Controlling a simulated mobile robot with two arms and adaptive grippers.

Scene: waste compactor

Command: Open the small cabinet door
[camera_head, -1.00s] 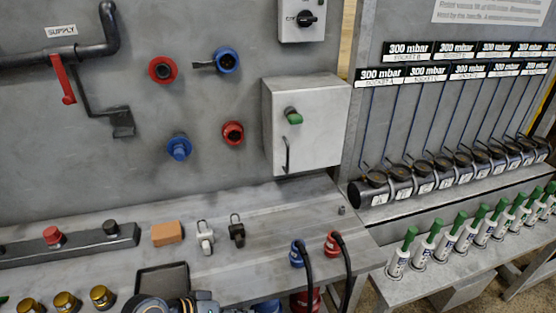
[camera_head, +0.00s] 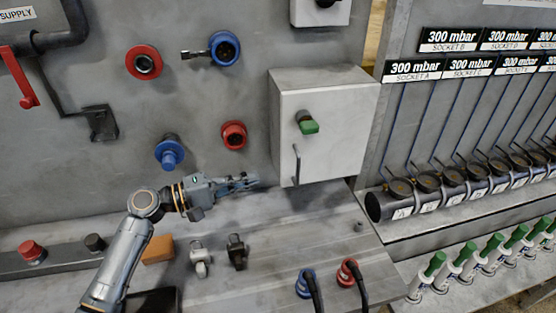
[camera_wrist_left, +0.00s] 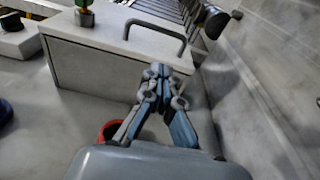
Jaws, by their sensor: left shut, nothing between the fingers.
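The small cabinet (camera_head: 340,125) is a light grey box on the wall panel, and its door looks shut. A green knob (camera_head: 308,124) and a thin vertical bar handle (camera_head: 296,165) stand out from the door. My left gripper (camera_head: 246,182) is shut and empty, to the left of the handle and slightly lower, apart from it. In the left wrist view, my closed fingers (camera_wrist_left: 160,72) point toward the cabinet (camera_wrist_left: 100,65). The handle (camera_wrist_left: 155,28) appears just beyond the fingertips, with the green knob (camera_wrist_left: 84,15) at the top left. My right gripper is not in view.
Blue and red sockets (camera_head: 233,135) stick out of the wall left of the cabinet. The bench below carries an orange block (camera_head: 158,249), two small clasps (camera_head: 237,252) and cabled plugs (camera_head: 348,272). Free bench surface lies below the cabinet.

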